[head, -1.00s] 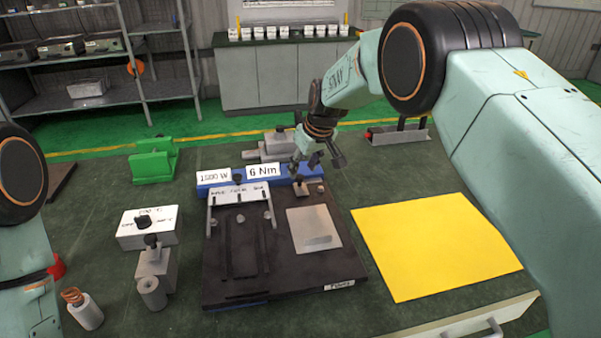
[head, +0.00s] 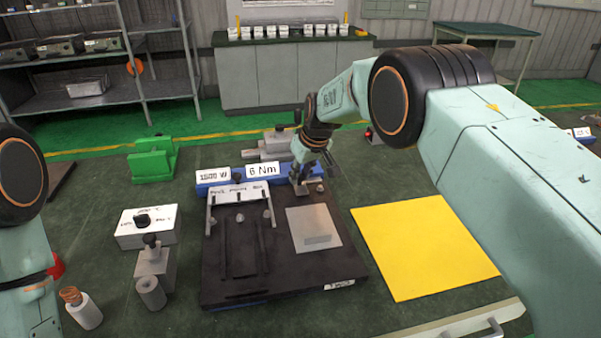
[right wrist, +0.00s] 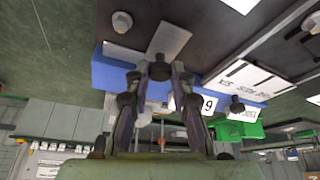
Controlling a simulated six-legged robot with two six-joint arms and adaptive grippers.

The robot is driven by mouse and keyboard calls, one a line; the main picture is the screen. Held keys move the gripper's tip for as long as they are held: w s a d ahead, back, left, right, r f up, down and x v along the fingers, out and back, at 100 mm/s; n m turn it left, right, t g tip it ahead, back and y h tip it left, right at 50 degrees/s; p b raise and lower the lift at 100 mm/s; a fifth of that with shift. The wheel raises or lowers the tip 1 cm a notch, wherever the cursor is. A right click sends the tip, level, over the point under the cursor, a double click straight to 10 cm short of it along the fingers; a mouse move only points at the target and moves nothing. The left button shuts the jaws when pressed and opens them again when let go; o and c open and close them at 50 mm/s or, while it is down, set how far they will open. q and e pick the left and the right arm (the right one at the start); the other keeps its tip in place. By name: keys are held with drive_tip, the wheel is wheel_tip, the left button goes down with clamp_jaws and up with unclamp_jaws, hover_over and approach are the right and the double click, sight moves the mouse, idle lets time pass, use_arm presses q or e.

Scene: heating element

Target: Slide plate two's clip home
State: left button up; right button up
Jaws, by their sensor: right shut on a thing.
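The black board (head: 225,280) lies on the bench and carries the parts. A grey plate (head: 313,225) lies flat on its right half; I take it for plate two. A small flat metal clip (head: 301,189) sits behind that plate at the board's back edge. It shows in the right wrist view (right wrist: 168,40) beside the blue block (right wrist: 112,75). My right gripper (head: 306,176) is down at the clip. In the right wrist view its fingertips (right wrist: 160,72) are closed around a dark knob at the clip's end. My left gripper is out of view.
The left half of the board has slots and a white label bar (head: 238,192). A yellow sheet (head: 420,245) lies to the right. A white box (head: 147,234), metal block and coil holder (head: 87,315) stand to the left. A green fixture (head: 153,162) is behind.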

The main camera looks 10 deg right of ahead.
drive_tip(key=shift+r, duration=0.15)
clamp_jaws()
drive_tip(key=shift+w, duration=0.15)
